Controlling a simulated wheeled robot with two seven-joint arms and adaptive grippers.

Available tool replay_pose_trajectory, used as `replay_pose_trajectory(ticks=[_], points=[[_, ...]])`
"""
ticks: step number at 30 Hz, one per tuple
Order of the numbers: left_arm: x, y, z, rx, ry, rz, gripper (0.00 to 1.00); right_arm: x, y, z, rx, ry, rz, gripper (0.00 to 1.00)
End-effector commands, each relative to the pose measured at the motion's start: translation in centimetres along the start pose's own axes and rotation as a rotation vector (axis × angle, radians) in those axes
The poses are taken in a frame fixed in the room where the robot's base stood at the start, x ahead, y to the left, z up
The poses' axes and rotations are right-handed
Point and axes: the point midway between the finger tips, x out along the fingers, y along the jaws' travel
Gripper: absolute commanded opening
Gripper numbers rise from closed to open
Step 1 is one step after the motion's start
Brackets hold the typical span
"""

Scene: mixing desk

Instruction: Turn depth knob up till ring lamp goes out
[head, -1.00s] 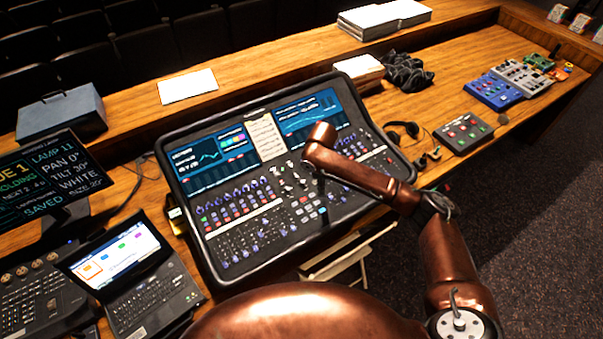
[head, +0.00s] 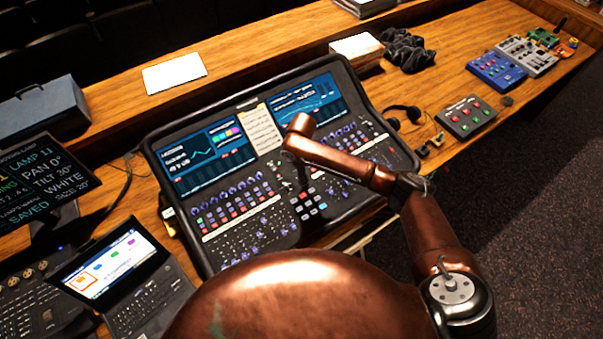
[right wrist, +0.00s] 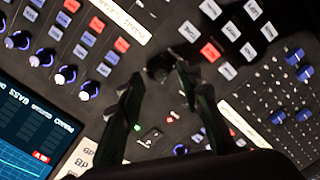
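The mixing desk (head: 160,160) is a black console with screens, knobs and buttons. My right gripper (right wrist: 160,76) points down at its middle panel, fingers apart. A dark round knob (right wrist: 159,66) sits between and just beyond the fingertips; I see no clear contact with it. I cannot read which knob it is. A small green light (right wrist: 137,127) glows on the panel beside the left finger in the right wrist view. I cannot make out a lit ring around the knob. In the head view my right wrist and forearm hide the fingers' surroundings. My left gripper is not in view.
Blue-ringed knobs (right wrist: 66,76) and red and white buttons (right wrist: 209,52) crowd around the gripper. A laptop (head: 118,272) stands left of the desk. A small button box (head: 466,116) and headphones (head: 404,116) lie to the right. White papers (head: 174,73) lie behind.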

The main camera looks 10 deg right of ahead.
Motion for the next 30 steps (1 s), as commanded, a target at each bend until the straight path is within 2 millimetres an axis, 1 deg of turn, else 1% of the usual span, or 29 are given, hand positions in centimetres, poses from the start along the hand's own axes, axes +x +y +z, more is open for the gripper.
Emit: replay_pose_trajectory(ticks=[3,9,11,15,27,29,30], points=[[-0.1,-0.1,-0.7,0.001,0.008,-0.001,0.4,1.2,0.0,-0.1,0.0,0.001,-0.001,0.33],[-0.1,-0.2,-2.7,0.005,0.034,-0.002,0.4,2.0,0.0,0.0,0.0,0.0,0.001,0.33],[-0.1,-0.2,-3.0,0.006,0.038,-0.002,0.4,2.0,0.0,0.0,0.0,0.0,0.001,0.33],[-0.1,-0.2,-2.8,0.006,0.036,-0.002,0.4,2.0,0.0,0.0,0.0,0.0,0.001,0.32],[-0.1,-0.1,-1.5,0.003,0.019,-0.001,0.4,2.0,0.0,0.0,0.0,0.0,0.001,0.04],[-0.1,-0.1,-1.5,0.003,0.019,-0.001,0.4,2.0,0.0,0.0,0.0,0.0,0.001,0.0],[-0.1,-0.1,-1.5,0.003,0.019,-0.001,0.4,2.0,0.0,0.0,0.0,0.0,0.001,0.0]])
